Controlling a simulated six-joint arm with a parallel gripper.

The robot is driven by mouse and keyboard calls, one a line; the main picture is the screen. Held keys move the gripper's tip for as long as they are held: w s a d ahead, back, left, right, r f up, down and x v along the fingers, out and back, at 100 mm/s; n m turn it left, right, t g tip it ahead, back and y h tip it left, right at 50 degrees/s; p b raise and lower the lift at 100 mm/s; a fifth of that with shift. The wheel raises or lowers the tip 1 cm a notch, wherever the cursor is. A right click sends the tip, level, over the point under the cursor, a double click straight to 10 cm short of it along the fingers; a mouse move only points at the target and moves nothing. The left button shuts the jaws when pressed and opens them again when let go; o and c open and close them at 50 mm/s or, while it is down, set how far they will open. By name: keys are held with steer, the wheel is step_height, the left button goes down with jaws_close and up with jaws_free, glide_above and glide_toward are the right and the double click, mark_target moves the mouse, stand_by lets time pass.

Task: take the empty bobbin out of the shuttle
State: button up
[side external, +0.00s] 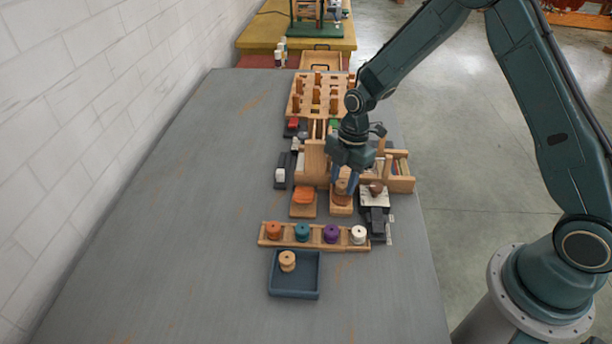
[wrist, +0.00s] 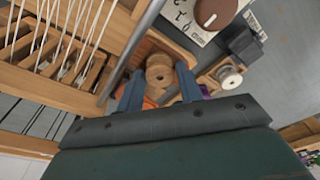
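A bare wooden bobbin (wrist: 158,72) shows in the wrist view between the two blue fingers of my gripper (wrist: 160,88). A narrow gap shows beside it, so the fingers look open around it, not clamped. It sits in or on a light wooden piece, which may be the shuttle; its shape is mostly hidden. In the side view my gripper (side external: 345,184) points down over a wooden block (side external: 341,209), its fingers beside the bobbin. Another bare wooden bobbin (side external: 288,260) stands in a dark blue tray (side external: 295,292) nearer the camera.
A wooden rail (side external: 268,240) holds orange, teal, purple and white spools. An orange item (side external: 304,196) lies on a block left of my gripper. A loom with white threads (wrist: 60,40) stands close by. A brown knob (wrist: 215,12) and dark block (wrist: 245,45) are right. The table's left is clear.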

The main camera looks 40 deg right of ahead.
steer(key=c, duration=0.5)
steer(key=shift+r, duration=0.1)
step_height(320, 180, up, 20)
steer(key=shift+f, duration=0.1)
stand_by(0.5)
steer(key=shift+r, duration=0.2)
stand_by(0.4)
step_height(320, 180, up, 5)
glide_above(343, 183)
steer(key=shift+d+f, duration=0.1)
steer(key=shift+f, duration=0.1)
stand_by(0.5)
